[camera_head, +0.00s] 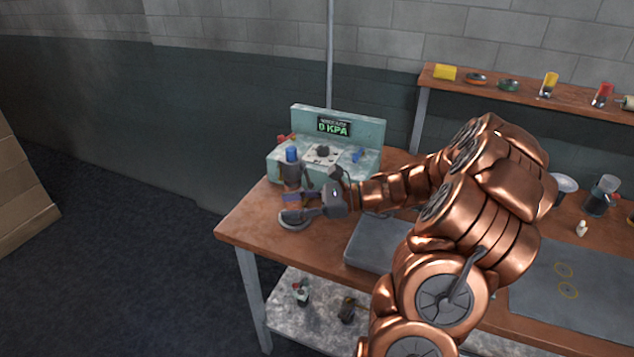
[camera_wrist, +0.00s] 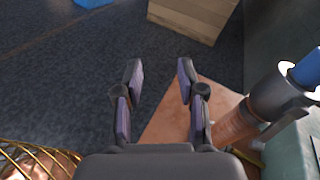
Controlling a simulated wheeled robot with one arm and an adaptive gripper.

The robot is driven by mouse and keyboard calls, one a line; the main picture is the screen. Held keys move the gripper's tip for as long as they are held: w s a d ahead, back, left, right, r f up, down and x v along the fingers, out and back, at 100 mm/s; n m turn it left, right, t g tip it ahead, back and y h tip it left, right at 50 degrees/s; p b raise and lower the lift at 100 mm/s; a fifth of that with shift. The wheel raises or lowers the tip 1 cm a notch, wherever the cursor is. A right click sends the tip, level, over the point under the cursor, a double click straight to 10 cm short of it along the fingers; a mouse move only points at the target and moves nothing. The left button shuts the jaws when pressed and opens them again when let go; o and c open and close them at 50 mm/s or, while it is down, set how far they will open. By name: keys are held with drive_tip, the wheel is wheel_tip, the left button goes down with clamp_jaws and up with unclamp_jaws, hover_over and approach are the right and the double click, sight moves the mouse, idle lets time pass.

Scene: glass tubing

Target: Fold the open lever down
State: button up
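A teal pressure unit (camera_head: 370,135) with a display reading 0 KPA stands at the back left of the bench; part of it shows at the right edge of the wrist view (camera_wrist: 290,152). A blue-topped cylinder (camera_head: 291,168) with a grey collar stands upright at its front left. In the wrist view this cylinder (camera_wrist: 270,100) is right of my fingers, apart from them. My gripper (camera_wrist: 160,78) is open and empty, pointing left near the bench corner (camera_head: 288,208).
My arm hides part of the bench. A grey mat (camera_head: 575,290) lies on the right, and a grey slab (camera_head: 372,245) at the front. A back shelf (camera_head: 520,95) holds several small items. Open floor (camera_head: 120,250) lies left of the bench.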

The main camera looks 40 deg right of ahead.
sight(310, 182)
drive_tip(key=d+f+m+t+h, duration=0.35)
drive_tip(key=d+m+t, duration=0.3)
drive_tip(key=d, duration=0.85)
drive_tip(key=shift+m+g, duration=0.25)
drive_tip(key=shift+m, duration=0.2)
drive_tip(key=shift+d+p+x, duration=0.1)
drive_tip(key=shift+p+x, duration=0.65)
drive_tip(key=shift+x, duration=1.2)
drive_tip(key=shift+d+p+x, duration=0.15)
drive_tip(key=shift+p+x, duration=0.55)
drive_tip(key=shift+x, duration=1.25)
drive_tip(key=shift+w+r, duration=0.15)
clamp_jaws()
